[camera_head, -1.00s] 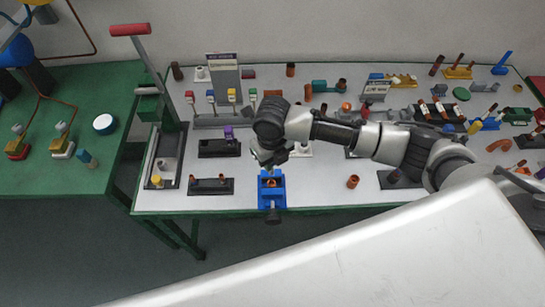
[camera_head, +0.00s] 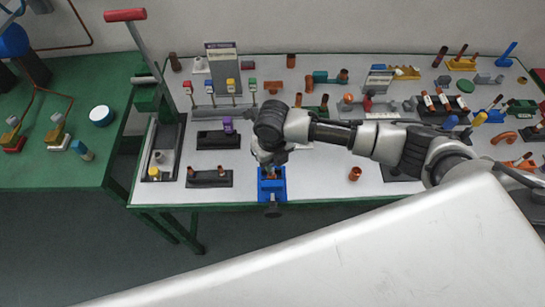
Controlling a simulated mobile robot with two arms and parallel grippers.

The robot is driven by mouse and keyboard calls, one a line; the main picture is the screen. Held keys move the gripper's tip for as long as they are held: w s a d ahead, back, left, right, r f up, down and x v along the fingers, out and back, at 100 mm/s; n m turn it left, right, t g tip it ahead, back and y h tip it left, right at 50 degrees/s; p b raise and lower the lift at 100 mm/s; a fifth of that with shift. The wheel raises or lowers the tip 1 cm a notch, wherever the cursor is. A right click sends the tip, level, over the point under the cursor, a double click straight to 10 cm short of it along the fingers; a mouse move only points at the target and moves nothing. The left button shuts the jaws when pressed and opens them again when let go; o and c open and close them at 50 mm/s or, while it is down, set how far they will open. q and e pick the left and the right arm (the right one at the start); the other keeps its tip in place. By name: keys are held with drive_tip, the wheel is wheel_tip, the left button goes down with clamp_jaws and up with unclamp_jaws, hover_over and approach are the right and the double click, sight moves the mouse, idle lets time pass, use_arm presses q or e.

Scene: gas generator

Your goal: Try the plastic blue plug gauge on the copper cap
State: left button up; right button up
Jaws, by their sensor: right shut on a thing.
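My right gripper (camera_head: 270,161) is over the blue vise (camera_head: 271,194) at the front edge of the white table, pointing down. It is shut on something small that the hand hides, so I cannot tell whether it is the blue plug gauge. A copper-coloured piece (camera_head: 272,174) shows in the vise just below the fingers and may be the copper cap. I cannot tell whether the held thing touches it. Another short copper piece (camera_head: 355,173) stands on the table to the right. My left gripper is out of view.
A black stand with copper pieces (camera_head: 209,178) and a red-handled lever press (camera_head: 160,110) are left of the vise. Many fittings crowd the table's back and right. A green bench (camera_head: 60,176) stands left.

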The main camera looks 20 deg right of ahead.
drive_tip(key=shift+p, duration=0.5)
idle(0.8)
drive_tip(key=shift+f, duration=0.15)
idle(0.4)
drive_tip(key=shift+f+b, duration=0.9)
drive_tip(key=shift+f, duration=0.25)
drive_tip(key=shift+r, duration=0.1)
drive_tip(key=shift+r+p, duration=1.35)
drive_tip(key=shift+r, duration=0.15)
wheel_tip(320, 180, up, 4)
drive_tip(key=p, duration=0.4)
